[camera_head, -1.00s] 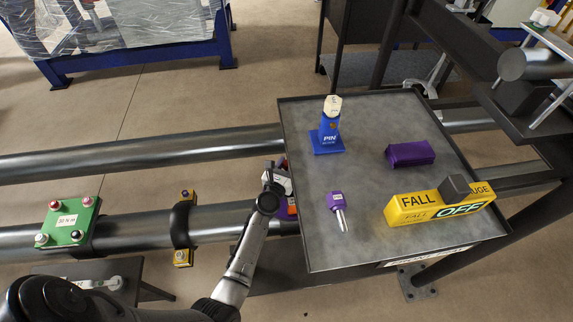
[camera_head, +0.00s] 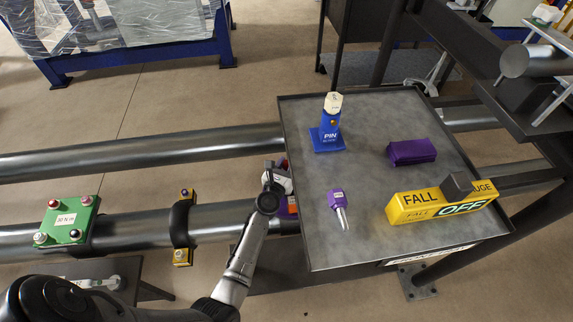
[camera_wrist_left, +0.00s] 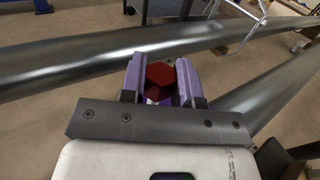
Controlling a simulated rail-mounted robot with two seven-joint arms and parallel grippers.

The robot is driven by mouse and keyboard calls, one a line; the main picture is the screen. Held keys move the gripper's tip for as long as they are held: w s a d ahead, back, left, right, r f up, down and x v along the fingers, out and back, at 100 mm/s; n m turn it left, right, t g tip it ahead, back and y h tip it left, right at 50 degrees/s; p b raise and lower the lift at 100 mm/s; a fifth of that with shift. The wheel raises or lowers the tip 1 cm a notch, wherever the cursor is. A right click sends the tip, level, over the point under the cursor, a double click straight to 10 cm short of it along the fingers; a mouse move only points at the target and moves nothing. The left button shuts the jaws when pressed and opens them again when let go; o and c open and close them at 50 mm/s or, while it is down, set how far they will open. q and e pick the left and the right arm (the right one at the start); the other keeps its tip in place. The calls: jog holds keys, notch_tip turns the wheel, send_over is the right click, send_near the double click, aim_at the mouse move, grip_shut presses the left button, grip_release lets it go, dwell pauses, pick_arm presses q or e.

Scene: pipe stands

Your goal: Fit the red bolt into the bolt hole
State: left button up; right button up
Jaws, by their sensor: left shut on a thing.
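In the left wrist view, the purple fingers of my left gripper (camera_wrist_left: 162,66) are closed around the red bolt (camera_wrist_left: 159,77). Its red hexagonal head shows between the fingers, and its shank is mostly hidden. In the head view, the white hand of my left gripper (camera_head: 281,181) is over the lower pipe, just left of the grey tray table. A purple and orange part shows beside it, too small and partly covered to identify. I cannot make out the bolt hole in either view. My right gripper is not in view.
The tray table (camera_head: 375,240) holds a blue pin block (camera_head: 328,138), a purple-headed bolt (camera_head: 338,203), a purple block (camera_head: 412,152) and a yellow fall gauge (camera_head: 415,205).

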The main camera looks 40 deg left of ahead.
pick_arm(q)
jog(key=shift+f, duration=0.15)
jog(key=shift+r+p, duration=0.5)
jog(key=o, duration=1.1)
jog(key=shift+s, duration=0.1)
jog(key=shift+s+d, duration=0.2)
jog(key=shift+s, duration=0.35)
jog(key=shift+p+v, duration=0.45)
jog(key=shift+v, duration=1.35)
